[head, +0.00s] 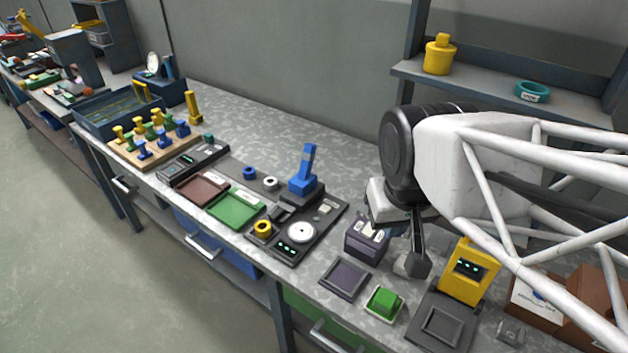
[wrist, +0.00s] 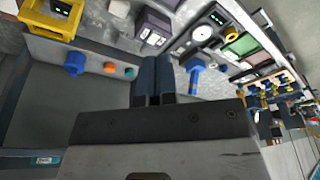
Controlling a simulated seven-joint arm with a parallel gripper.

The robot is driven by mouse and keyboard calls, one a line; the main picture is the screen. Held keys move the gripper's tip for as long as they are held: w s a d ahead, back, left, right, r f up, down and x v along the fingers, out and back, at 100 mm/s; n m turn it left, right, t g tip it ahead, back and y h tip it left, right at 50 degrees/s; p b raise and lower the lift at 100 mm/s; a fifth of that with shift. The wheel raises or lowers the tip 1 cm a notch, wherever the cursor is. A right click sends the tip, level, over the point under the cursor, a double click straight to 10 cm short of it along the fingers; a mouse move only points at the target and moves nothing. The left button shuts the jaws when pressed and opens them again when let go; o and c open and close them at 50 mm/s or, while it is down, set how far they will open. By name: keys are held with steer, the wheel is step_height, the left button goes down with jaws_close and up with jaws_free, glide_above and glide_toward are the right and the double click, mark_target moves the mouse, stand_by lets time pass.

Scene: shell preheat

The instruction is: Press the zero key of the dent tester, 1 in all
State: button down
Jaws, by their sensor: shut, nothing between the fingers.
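No label naming the dent tester or its zero key is readable. A dark console (head: 325,222) with a white dial (head: 301,232), a green-lit display (head: 292,248), a blue lever (head: 304,170) and small pale keys sits mid-bench; it also shows in the wrist view, with its white dial (wrist: 203,33). A yellow unit (head: 468,270) with a green-lit display stands farther right; it is partly in the wrist view (wrist: 48,18). My gripper (wrist: 153,75) is shut and empty. In the head view my wrist hangs right of the console, beside the yellow unit; the fingertips are hard to make out.
A dark box (head: 367,240) with pale labels, a dark pad (head: 344,279) and a green block (head: 384,302) lie near my wrist. A brown mat (head: 202,189) and green mat (head: 236,208) lie left of the console. A shelf (head: 480,87) overhangs the back right.

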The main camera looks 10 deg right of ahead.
stand_by(0.8)
steer(key=m+t+y, duration=0.2)
steer(key=m+y, duration=0.6)
steer(key=m, duration=0.8)
glide_above(325, 210)
step_height(325, 210, down, 18)
steer(key=shift+f, duration=0.2)
steer(key=shift+f+n, duration=0.1)
steer(key=shift+n, duration=0.2)
steer(key=shift+f, duration=4.3)
